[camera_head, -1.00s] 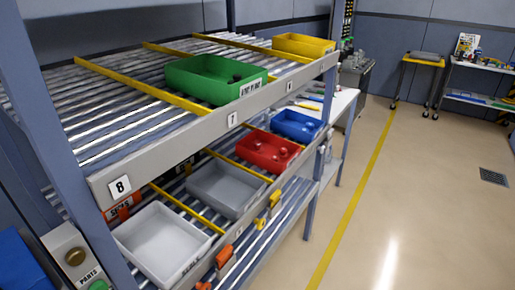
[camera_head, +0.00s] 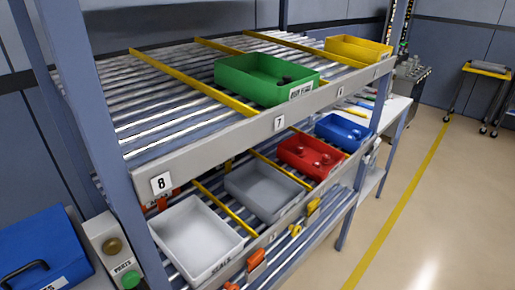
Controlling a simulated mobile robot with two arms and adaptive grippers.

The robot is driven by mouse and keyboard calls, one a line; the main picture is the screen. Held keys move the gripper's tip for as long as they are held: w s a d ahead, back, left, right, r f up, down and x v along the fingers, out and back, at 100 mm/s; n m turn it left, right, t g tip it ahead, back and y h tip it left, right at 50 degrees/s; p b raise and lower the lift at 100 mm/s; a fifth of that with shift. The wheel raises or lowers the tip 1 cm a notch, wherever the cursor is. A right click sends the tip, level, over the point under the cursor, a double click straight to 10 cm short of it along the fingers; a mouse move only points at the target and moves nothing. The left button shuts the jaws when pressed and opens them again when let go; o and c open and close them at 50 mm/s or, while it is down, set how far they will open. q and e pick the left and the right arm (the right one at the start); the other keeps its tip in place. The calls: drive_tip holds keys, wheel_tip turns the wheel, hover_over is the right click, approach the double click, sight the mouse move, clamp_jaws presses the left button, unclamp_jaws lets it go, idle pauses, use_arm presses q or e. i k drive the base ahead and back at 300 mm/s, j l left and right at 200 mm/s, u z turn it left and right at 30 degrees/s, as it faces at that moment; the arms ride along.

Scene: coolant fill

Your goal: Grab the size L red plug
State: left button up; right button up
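Red plugs (camera_head: 321,161) lie in the red bin (camera_head: 294,160) on the lower roller shelf. They are small in the view, and I cannot read any size on them. Neither of my grippers is in the camera_head view.
A green bin (camera_head: 240,80) with dark parts and a yellow bin (camera_head: 358,47) stand on the upper shelf. A white bin (camera_head: 190,232), an empty grey bin (camera_head: 262,190) and a blue bin (camera_head: 343,130) are on the lower shelf. The floor (camera_head: 440,215) at right is clear.

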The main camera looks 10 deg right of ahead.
sight(299, 151)
drive_tip(key=i+l+u, duration=0.15)
drive_tip(key=l+u, duration=0.2)
drive_tip(key=l, duration=0.25)
drive_tip(key=i+l+u, duration=0.1)
drive_tip(key=l+u, duration=0.25)
drive_tip(key=l, duration=0.3)
drive_tip(key=l+u, duration=0.4)
drive_tip(key=l, duration=0.25)
